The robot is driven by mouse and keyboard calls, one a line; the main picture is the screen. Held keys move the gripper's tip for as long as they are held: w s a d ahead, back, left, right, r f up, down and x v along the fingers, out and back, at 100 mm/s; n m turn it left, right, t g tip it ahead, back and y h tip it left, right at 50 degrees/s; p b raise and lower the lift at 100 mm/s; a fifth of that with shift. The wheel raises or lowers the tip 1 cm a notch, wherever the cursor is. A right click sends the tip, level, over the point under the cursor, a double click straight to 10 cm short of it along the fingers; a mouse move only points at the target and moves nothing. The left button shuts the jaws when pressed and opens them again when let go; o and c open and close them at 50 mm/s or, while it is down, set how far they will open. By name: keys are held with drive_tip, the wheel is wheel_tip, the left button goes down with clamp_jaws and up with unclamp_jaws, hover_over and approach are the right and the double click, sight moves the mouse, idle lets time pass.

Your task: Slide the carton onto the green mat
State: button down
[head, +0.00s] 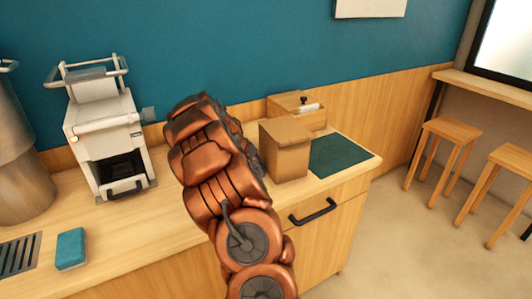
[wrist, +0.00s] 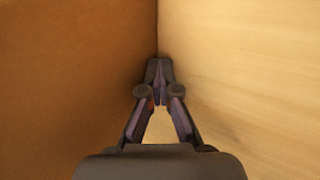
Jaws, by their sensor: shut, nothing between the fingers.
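The carton (head: 287,150) is a brown box standing upright on the wooden counter, just left of the green mat (head: 337,155). Its right side is close to the mat's left edge; I cannot tell whether it touches or overlaps. In the head view my copper arm hides the area left of the carton and my gripper. In the wrist view my gripper (wrist: 160,84) is shut and empty, low by the counter. The carton's brown face (wrist: 75,70) fills the left side there, very near the fingers; whether they touch it is unclear.
A white machine (head: 104,140) and a blue sponge (head: 71,248) are on the left. The counter (head: 150,230) ends just right of the mat. Stools (head: 448,140) stand beyond.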

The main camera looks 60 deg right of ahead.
drive_tip(key=p, duration=0.2)
approach(314, 157)
drive_tip(key=shift+w+a+f, duration=0.1)
drive_tip(key=shift+a+f, duration=0.05)
drive_tip(key=shift+f, duration=1.2)
drive_tip(key=shift+w+a+f, duration=0.1)
drive_tip(key=shift+a+f, duration=0.1)
drive_tip(key=shift+f, duration=1.1)
drive_tip(key=shift+s+d+p, duration=0.25)
drive_tip(key=shift+s+d, duration=0.5)
drive_tip(key=shift+d, duration=0.25)
drive_tip(key=shift+s+d+p, duration=0.25)
drive_tip(key=shift+s+d, duration=0.45)
drive_tip(key=shift+d, duration=0.3)
drive_tip(key=shift+s+d+p, duration=0.25)
drive_tip(key=shift+s+d, duration=0.5)
drive_tip(key=shift+d, duration=0.2)
drive_tip(key=shift+w+a+b, duration=0.9)
drive_tip(key=shift+a+b, duration=0.3)
drive_tip(key=shift+a, duration=0.05)
wheel_tip(314, 157, up, 10)
drive_tip(key=p, duration=0.4)
